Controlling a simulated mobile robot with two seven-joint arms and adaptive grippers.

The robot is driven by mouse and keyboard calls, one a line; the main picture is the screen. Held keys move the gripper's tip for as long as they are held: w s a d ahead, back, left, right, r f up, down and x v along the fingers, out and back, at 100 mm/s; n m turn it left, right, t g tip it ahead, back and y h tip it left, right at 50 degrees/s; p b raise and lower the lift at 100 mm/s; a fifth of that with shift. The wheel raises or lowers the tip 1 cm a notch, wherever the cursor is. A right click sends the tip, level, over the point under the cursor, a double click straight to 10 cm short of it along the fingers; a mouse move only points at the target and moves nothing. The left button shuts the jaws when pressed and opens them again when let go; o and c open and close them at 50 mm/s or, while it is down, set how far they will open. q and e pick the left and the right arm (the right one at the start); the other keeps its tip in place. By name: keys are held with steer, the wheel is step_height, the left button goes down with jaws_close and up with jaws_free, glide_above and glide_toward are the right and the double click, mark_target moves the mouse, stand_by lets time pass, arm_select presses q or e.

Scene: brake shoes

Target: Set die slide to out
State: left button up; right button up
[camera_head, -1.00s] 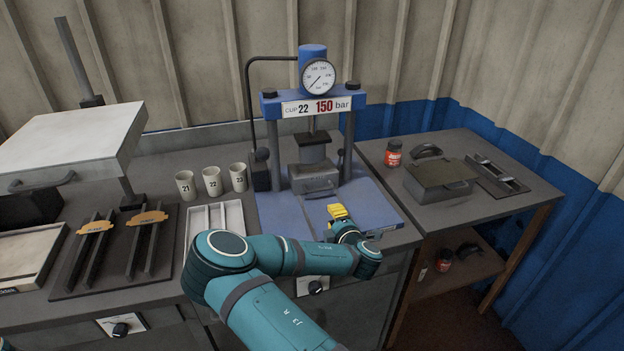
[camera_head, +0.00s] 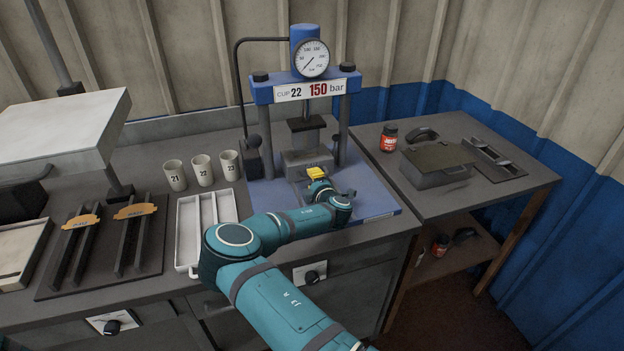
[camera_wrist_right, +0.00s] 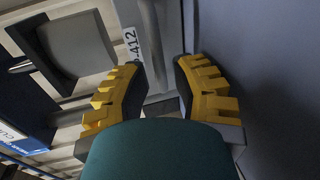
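The grey die block (camera_head: 300,160) sits on the blue press bed under the ram, between the two posts. My right gripper (camera_head: 317,173), with yellow fingers, is directly in front of the die and hides part of its front. In the right wrist view the gripper (camera_wrist_right: 160,85) is open, its fingers apart on either side of a narrow grey part of the die slide (camera_wrist_right: 152,45) beside a label ending in 412. I cannot tell whether either finger touches it. My left gripper is not in view.
The blue press (camera_head: 262,88) has a gauge (camera_head: 312,58) and a sign reading cup 22, 150 bar. Cups (camera_head: 202,170) and a white tray (camera_head: 190,235) stand to its left. A red jar (camera_head: 389,138) and a grey box (camera_head: 437,167) are on the right table. The bed's front right is clear.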

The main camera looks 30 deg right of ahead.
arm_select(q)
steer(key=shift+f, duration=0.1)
arm_select(e)
steer(key=shift+x, duration=1.1)
steer(key=shift+c, duration=0.4)
jaws_close()
steer(key=shift+s, duration=0.1)
